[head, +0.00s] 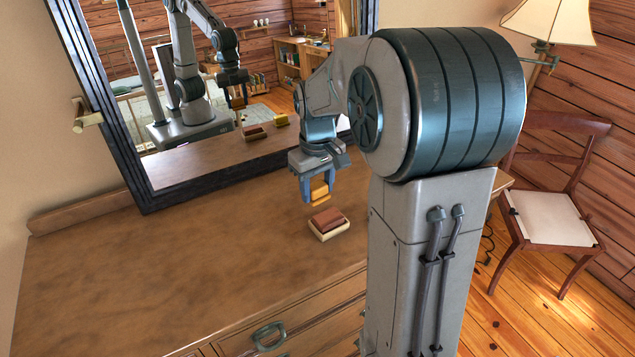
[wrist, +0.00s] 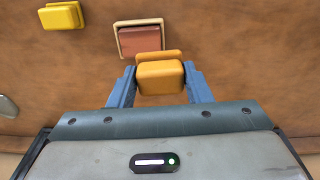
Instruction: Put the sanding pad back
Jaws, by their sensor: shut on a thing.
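My gripper (head: 318,196) is shut on an orange pad (head: 320,194), a rounded block with a thinner flange, likely the sanding pad. In the wrist view the pad (wrist: 160,78) sits between the two blue fingers. It is held above the dresser top. Just beyond it in the wrist view is a shallow cream holder (wrist: 121,23) with a reddish-brown block (wrist: 140,41) in it; the held pad partly overlaps its near edge. In the head view the holder (head: 330,235) and its block (head: 326,219) are on the dresser, a little below and right of my gripper.
A yellow block (wrist: 62,15) lies on the dresser (head: 150,270) left of the holder in the wrist view; my arm may hide it in the head view. A dark-framed mirror (head: 110,110) stands along the back. The dresser's left part is clear. A chair (head: 550,220) stands at right.

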